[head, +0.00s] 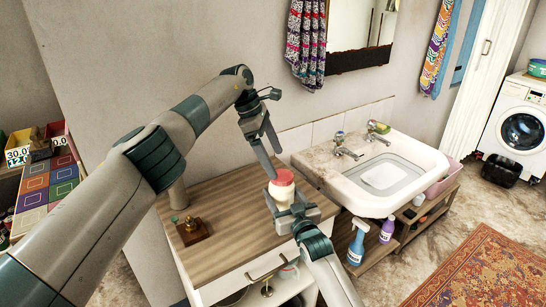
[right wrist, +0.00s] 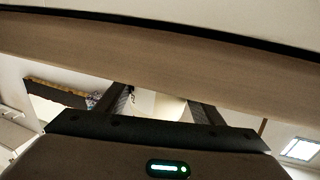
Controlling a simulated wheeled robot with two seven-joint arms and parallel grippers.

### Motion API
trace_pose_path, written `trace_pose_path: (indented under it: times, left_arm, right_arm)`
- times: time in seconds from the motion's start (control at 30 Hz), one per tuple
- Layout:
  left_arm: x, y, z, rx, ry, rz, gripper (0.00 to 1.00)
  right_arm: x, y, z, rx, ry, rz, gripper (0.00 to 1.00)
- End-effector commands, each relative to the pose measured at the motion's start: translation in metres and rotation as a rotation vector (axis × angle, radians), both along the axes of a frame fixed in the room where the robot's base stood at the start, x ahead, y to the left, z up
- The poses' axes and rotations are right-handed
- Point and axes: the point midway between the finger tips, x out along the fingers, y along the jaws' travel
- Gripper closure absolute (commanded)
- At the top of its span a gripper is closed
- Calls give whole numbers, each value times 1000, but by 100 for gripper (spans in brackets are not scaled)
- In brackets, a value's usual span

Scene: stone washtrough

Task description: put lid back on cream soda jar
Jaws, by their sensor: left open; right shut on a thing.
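The cream soda jar (head: 281,195) is a small pale cream jar near the right edge of the wooden counter. A red, rounded lid (head: 284,177) shows at its top; whether it is fully seated I cannot tell. My right gripper (head: 296,211) comes from below and is shut on the jar. In the right wrist view, the cream jar (right wrist: 163,107) shows in part between the fingers of the right gripper (right wrist: 160,108). My left gripper (head: 272,163) is open and empty, pointing down just above and left of the lid; contact is unclear.
The wooden counter (head: 225,215) holds a small brown wooden item (head: 192,231) at its left. A white sink (head: 392,168) with taps (head: 346,150) stands to the right. The counter's middle is clear.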

Motion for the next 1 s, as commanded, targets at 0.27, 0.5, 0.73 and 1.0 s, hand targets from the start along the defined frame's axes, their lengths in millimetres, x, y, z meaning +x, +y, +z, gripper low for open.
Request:
trace_pose_path:
  times: [0.27,0.5,0.73,1.0]
  left_arm:
    - [0,1,3,0,0,0,8]
    - [2,10,24,0,-2,2,8]
    - [3,25,62,0,-3,1,8]
    - [4,40,97,1,-1,1,8]
  right_arm:
    - [0,0,0,0,1,0,100]
    - [0,0,0,0,1,0,100]
    - [0,0,0,0,1,0,100]
    - [0,0,0,0,1,0,100]
